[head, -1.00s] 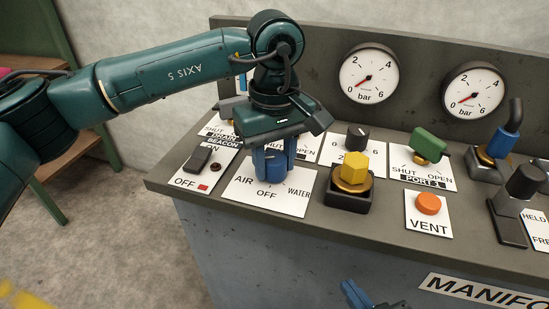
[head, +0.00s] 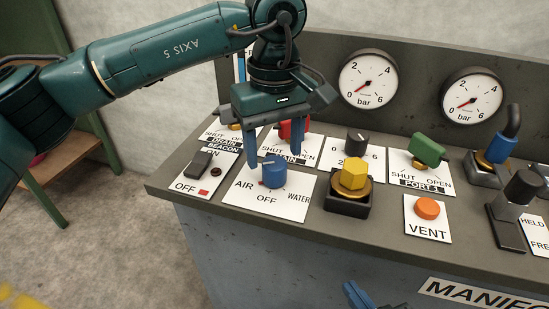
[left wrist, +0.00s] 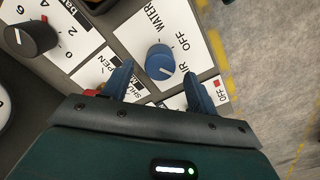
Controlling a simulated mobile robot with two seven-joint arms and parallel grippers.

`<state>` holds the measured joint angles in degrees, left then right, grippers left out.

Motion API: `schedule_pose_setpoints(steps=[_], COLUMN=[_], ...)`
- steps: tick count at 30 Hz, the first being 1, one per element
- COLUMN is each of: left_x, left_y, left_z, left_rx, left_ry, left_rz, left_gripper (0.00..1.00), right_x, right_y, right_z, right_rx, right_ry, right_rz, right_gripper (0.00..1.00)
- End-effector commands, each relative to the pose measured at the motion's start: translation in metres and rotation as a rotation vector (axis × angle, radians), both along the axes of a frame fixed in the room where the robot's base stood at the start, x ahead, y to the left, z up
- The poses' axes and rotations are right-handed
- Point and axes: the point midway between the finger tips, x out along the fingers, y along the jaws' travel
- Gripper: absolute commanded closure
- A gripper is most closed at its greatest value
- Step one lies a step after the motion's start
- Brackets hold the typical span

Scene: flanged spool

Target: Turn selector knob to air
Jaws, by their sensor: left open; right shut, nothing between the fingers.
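The blue selector knob (head: 272,174) stands on a white plate (head: 292,207) marked AIR, OFF and WATER. My right gripper (head: 357,295) is shut and empty at the bottom edge, low in front of the panel.
A yellow hex knob (head: 353,174) stands right of the selector, and a black beacon switch (head: 200,161) left. A red handle (head: 292,130) is behind, close to my left fingers. A green handle (head: 427,150) and an orange VENT button (head: 428,208) are further right.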

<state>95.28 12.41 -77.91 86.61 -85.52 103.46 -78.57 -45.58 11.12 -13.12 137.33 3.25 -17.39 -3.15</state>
Motion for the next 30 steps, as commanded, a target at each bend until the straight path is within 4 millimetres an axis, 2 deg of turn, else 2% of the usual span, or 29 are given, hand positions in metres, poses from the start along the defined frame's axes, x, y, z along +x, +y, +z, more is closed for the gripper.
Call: schedule_pose_setpoints(steps=[1, 6, 12, 18, 30], left_x=[0.0, 0.0, 0.0, 0.0, 0.0], left_y=[-0.001, 0.0, -0.001, 0.0, 0.0], left_z=[0.016, 0.053, 0.082, 0.091, 0.091], left_rx=[-0.002, -0.001, -0.001, 0.0, 0.0], left_ry=[-0.004, -0.004, -0.002, 0.0, 0.0], left_rz=[-0.001, -0.001, -0.002, -0.001, -0.002], left_gripper=[0.41, 0.41, 0.41, 0.41, 0.41], right_x=[0.0, -0.002, -0.006, -0.007, -0.005], right_y=[-0.001, -0.004, -0.005, -0.006, -0.007], right_z=[0.004, 0.008, 0.012, 0.014, 0.014], right_rx=[0.003, 0.011, 0.028, 0.037, 0.036], right_ry=[-0.001, 0.003, 0.006, 0.006, 0.003], right_rz=[-0.003, -0.012, -0.021, -0.028, -0.033], right_gripper=[1.0, 1.0, 1.0, 1.0, 1.0])
